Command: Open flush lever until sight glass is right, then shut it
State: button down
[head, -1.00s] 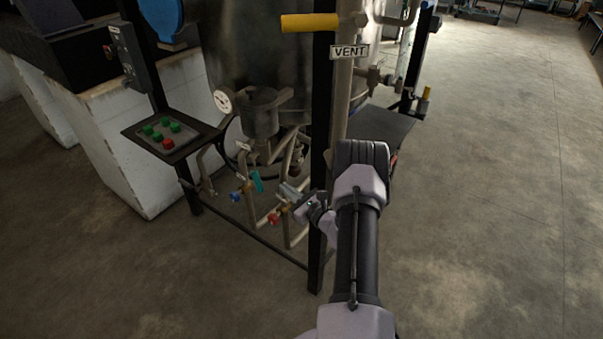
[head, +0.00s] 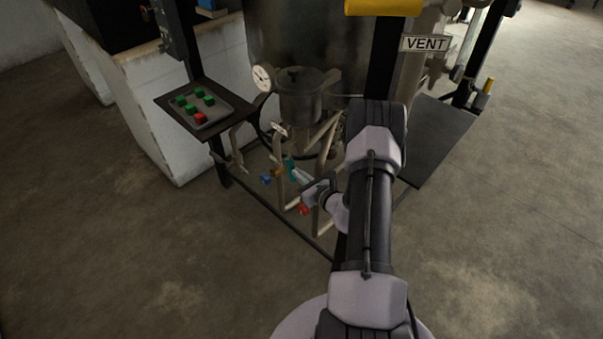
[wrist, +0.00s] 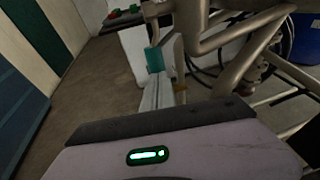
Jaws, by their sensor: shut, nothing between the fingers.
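A small teal lever (head: 289,164) stands among the pipes low under the tank. No readable label shows which valve handle is the flush lever. My gripper (head: 298,173) is shut and empty, its tip close to the teal lever. In the wrist view the teal lever (wrist: 155,60) shows just beyond the fingertips (wrist: 156,78); I cannot tell if they touch. A blue valve handle (head: 265,179) is left of the teal lever and a red one (head: 304,209) is below it. I cannot make out a sight glass.
A round white dial (head: 262,77) is beside the small pot (head: 299,97). A button panel (head: 201,108) stands at left. The VENT sign (head: 425,43) and a yellow handle (head: 383,7) are above my arm. Pipes crowd the gripper's right; open floor lies left and right.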

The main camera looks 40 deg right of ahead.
dwell(0.3)
jog(key=shift+w+a+f+b, duration=0.1)
jog(key=shift+w+f+b, duration=0.25)
jog(key=shift+w, duration=0.25)
jog(key=shift+w+f+b, duration=0.25)
jog(key=shift+w+f, duration=0.15)
jog(key=shift+w, duration=0.2)
